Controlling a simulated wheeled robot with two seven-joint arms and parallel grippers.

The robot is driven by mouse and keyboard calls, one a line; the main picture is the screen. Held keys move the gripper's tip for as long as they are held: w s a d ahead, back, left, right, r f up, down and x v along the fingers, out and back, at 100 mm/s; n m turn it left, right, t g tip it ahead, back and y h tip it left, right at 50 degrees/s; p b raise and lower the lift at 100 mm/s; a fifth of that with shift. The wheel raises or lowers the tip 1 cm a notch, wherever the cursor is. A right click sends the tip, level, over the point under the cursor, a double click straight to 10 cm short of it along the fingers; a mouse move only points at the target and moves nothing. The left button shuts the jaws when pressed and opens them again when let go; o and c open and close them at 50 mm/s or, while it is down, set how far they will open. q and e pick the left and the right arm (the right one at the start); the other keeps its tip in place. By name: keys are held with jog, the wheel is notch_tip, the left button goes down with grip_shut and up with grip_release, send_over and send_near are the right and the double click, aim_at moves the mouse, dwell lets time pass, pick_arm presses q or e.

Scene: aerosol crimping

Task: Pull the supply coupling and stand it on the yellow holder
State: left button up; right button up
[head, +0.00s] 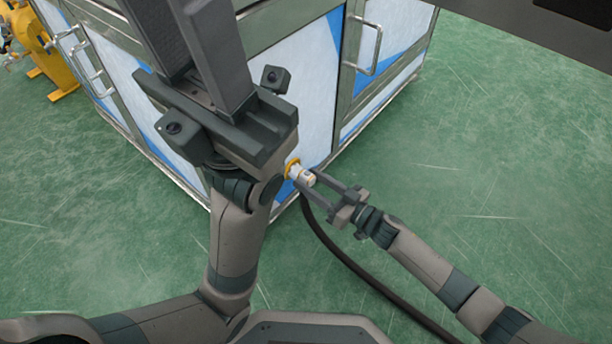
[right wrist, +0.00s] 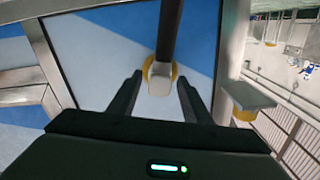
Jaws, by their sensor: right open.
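The supply coupling (head: 307,178) is a pale, short cylinder seated at a yellow ring (head: 291,166) on the cabinet's panel. It also shows in the right wrist view (right wrist: 158,84), with its black hose (head: 338,252) attached. My right gripper (head: 311,181) is open, its fingers on either side of the coupling with visible gaps in the right wrist view. A yellow piece on a grey bracket (right wrist: 243,112), at the right in that view, may be the yellow holder. My left gripper (head: 190,30) is large and near the head camera, its fingers side by side, tips out of frame.
The cabinet (head: 300,60) has metal frames and blue-white panels. A door handle (head: 368,45) sticks out right of the coupling. Yellow equipment (head: 40,45) stands at the far left. The green floor (head: 510,160) is clear on the right. My left arm hides part of the cabinet.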

aim_at(313, 182)
jog(key=shift+c, duration=0.7)
grip_shut()
jog(key=shift+s+d, duration=0.1)
jog(key=shift+d, duration=0.05)
jog(key=shift+p+v, duration=1.2)
jog(key=shift+v, duration=1.65)
